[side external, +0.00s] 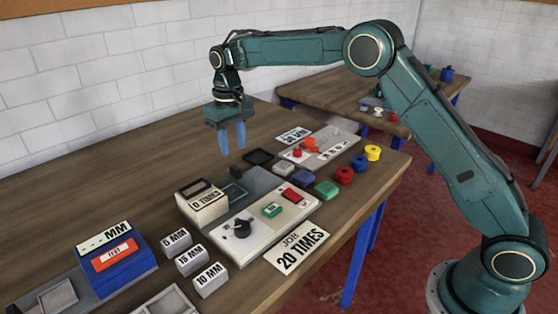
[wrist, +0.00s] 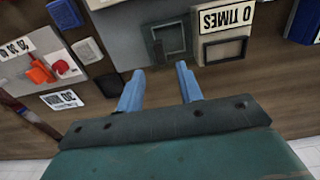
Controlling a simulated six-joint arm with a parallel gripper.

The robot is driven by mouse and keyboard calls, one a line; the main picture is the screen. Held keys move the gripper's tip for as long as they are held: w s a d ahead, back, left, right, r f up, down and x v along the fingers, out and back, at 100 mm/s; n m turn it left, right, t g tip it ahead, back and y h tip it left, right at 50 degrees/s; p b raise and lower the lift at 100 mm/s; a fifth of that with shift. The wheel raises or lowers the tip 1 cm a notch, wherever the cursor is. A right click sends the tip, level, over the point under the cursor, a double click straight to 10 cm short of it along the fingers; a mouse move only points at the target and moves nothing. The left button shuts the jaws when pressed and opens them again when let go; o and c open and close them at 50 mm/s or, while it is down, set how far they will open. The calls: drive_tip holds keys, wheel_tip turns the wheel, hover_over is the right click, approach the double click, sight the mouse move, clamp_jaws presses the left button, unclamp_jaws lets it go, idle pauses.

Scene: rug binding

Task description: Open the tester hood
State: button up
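The tester (side external: 225,245) is a pale panel on the bench with a black knob (side external: 237,229), a green button (side external: 272,210) and a red switch (side external: 292,196). A counter box reading "0 TIMES" (side external: 205,209) stands at its left back; it also shows in the wrist view (wrist: 222,19). Beside it is a dark grey framed part (side external: 233,191), apparently the hood; it shows as a square frame in the wrist view (wrist: 158,47). I cannot tell whether it is shut. My gripper (side external: 233,152) is open and empty above and behind the tester, fingers pointing down.
A black tray (side external: 258,157) lies behind the tester. A board with orange and red parts (side external: 320,147) is at the back right. Coloured spools (side external: 344,175) line the right edge. A blue MM gauge (side external: 125,262) and white blocks (side external: 190,259) stand left. Bare bench lies at back left.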

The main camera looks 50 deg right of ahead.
sight(235, 167)
drive_tip(key=shift+f, duration=3.5)
clamp_jaws()
